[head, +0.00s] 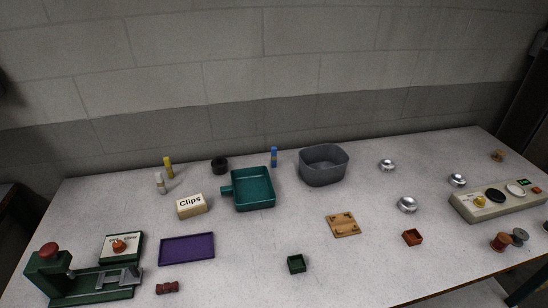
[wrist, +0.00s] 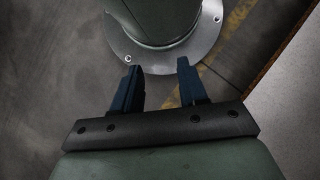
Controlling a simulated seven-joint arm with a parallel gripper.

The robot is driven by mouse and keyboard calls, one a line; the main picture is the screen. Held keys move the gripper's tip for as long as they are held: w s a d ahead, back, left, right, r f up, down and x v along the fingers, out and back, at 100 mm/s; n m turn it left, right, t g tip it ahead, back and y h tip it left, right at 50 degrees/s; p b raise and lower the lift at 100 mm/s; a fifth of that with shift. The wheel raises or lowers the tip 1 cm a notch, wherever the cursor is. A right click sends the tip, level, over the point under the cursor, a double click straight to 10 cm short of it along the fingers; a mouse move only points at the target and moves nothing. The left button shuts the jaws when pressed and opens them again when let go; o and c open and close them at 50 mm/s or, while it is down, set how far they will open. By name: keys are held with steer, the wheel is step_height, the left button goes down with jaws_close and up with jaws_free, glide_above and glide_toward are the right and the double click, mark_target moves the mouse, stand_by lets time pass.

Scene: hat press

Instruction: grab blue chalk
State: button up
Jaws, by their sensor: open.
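The blue chalk (head: 274,157) stands upright near the back edge of the table, between the teal tray and the grey bin. It does not show in the wrist view. My gripper (wrist: 157,78) shows in the wrist view with its two dark fingers apart and nothing between them. It hangs over the floor and a round metal base plate, off the table. My gripper is not in the head view.
The teal handled tray (head: 270,204) is just in front of the chalk and the grey bin (head: 324,178) is to its right. A black ring (head: 219,171), yellow chalk (head: 169,172) and white chalk (head: 160,187) are to its left. The table (head: 345,275) has clear room at front.

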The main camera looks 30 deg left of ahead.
steer(key=shift+o, duration=0.8)
